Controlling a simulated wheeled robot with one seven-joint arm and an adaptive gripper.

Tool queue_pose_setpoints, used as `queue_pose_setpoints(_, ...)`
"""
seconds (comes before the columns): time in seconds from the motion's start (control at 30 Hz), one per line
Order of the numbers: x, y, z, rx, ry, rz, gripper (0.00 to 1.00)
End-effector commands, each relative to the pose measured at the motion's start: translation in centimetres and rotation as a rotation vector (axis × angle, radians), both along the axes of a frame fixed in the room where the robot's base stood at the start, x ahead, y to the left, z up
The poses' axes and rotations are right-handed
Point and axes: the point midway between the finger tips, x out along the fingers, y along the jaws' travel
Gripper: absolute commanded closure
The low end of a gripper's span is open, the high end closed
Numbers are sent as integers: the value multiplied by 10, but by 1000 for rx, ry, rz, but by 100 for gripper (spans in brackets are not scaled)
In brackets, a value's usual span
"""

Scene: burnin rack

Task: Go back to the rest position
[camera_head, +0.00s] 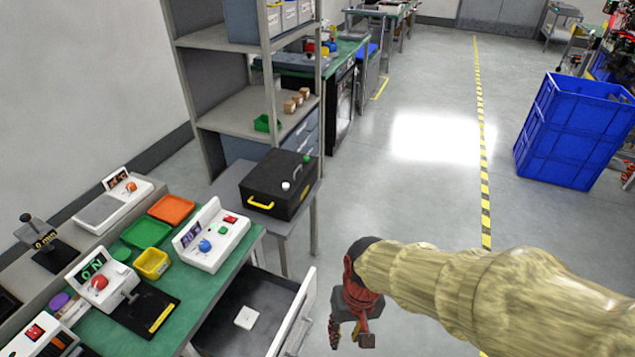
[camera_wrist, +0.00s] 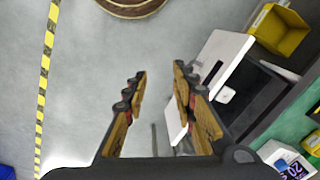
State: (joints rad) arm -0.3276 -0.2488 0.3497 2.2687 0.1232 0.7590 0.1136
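My gripper (camera_head: 352,332) hangs over the floor, to the right of the open drawer, at the end of my arm that comes in from the right. In the wrist view, my gripper (camera_wrist: 157,85) has its two fingers spread apart with nothing between them, only floor and a drawer edge beyond. The open drawer (camera_head: 302,312) sticks out from under the green bench, with a small white square piece (camera_head: 246,318) lying inside. The drawer (camera_wrist: 222,75) and the white piece (camera_wrist: 227,94) also show in the wrist view.
The green bench (camera_head: 207,290) at left carries several devices and trays, including a yellow bin (camera_head: 151,263). A black box (camera_head: 279,184) with a yellow handle stands on a side table. Blue crates (camera_head: 572,130) stand at right. The floor (camera_head: 410,190) between is clear.

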Motion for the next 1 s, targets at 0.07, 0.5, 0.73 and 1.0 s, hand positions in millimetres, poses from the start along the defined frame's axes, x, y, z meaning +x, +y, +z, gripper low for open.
queue_pose_setpoints(0.07, -5, -21, 34, -3, -58, 22, 73)
queue_pose_setpoints(0.5, -39, -114, 174, -49, -433, -84, 73)
queue_pose_setpoints(0.73, -41, -128, 195, -55, -498, -143, 73)
queue_pose_setpoints(1.0, -40, -128, 195, -55, -497, -144, 73)
